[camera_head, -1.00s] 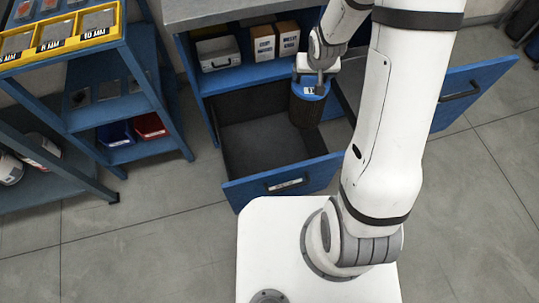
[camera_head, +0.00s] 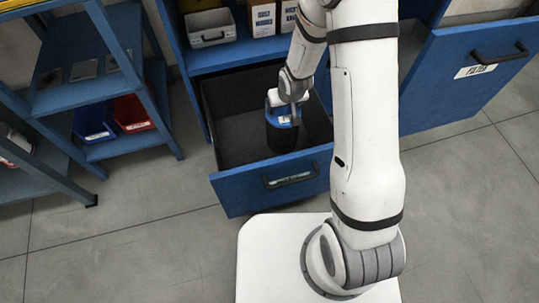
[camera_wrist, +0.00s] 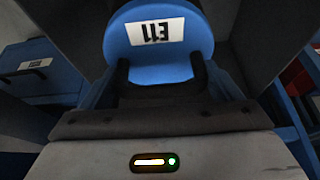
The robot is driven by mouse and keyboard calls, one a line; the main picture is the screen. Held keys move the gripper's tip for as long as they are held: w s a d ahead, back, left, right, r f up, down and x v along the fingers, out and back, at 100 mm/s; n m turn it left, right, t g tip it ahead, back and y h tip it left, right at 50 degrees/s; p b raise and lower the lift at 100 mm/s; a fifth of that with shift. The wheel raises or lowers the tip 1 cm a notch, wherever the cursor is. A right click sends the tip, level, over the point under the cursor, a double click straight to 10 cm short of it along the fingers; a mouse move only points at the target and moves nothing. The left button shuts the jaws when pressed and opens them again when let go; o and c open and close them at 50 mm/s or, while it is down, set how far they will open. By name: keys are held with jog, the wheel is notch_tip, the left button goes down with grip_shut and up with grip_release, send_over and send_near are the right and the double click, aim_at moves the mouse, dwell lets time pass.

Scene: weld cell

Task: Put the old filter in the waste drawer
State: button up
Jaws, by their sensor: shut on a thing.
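The old filter (camera_head: 281,131) is a dark cylinder with a blue top and a white label. In the wrist view the blue top (camera_wrist: 190,55) carries a label that appears upside down, reading E11. My gripper (camera_head: 287,104) is shut on the filter from above, and its dark fingers (camera_wrist: 160,80) show against the blue top. The filter is upright inside the outline of the open waste drawer (camera_head: 240,193), a blue-fronted drawer with dark inner walls. I cannot tell whether the filter's bottom touches the drawer floor. The drawer label is too blurred to read.
Another open blue drawer (camera_head: 455,85), labelled FILTER, stands to the right. Above the waste drawer a shelf holds a grey case (camera_head: 210,28) and small boxes (camera_head: 263,17). A blue rack (camera_head: 95,93) with red and blue bins stands at left. The floor between is clear.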

aim_at(280, 112)
jog(key=f+b, duration=0.1)
jog(key=f, duration=0.1)
jog(key=a+f+b, duration=0.1)
jog(key=f, duration=0.1)
notch_tip(280, 112, down, 9)
jog(key=b, duration=0.5)
jog(key=shift+f+b, duration=0.15)
jog(key=shift+b, duration=0.25)
jog(key=shift+f, duration=0.2)
jog(key=o, duration=1.9)
jog(key=shift+s, duration=0.1)
